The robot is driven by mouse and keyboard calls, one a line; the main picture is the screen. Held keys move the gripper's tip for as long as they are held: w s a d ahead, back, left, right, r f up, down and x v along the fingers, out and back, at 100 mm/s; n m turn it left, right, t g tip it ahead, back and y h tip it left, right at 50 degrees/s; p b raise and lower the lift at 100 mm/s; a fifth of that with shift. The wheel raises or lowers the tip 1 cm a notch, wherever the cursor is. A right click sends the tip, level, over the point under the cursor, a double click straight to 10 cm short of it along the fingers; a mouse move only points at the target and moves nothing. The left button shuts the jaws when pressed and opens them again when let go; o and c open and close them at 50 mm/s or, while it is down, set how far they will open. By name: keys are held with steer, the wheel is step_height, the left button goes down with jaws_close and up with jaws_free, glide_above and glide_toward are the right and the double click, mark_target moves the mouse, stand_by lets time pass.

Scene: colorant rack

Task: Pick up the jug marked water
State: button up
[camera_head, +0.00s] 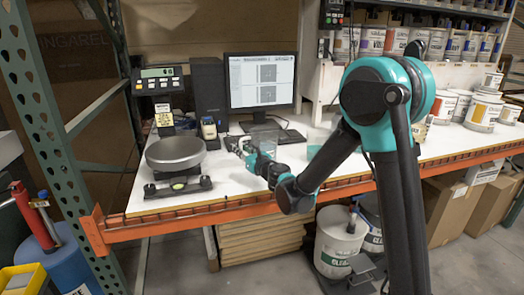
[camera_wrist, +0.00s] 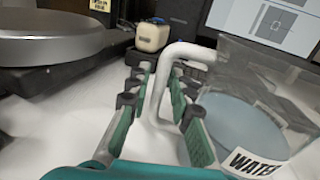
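The clear jug marked WATER (camera_wrist: 255,115) stands at the right in the wrist view, with bluish liquid inside and a white label at its lower right. Its white bent handle (camera_wrist: 184,52) rises between the two fingers of my gripper (camera_wrist: 162,88). The green-padded fingers are apart, one on each side of the handle, with gaps visible. In the head view my gripper (camera_head: 243,146) is low over the white bench, beside the jug (camera_head: 266,147), which is small and partly hidden there.
A round-pan scale (camera_head: 175,153) stands to the left, with a level (camera_head: 178,187) in front. A monitor (camera_head: 262,82) and keyboard (camera_head: 278,136) are behind. Paint cans (camera_head: 483,113) stand at the right. The orange bench edge (camera_head: 200,220) runs in front.

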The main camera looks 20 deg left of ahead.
jaws_close()
steer(key=shift+r, duration=0.15)
stand_by(0.4)
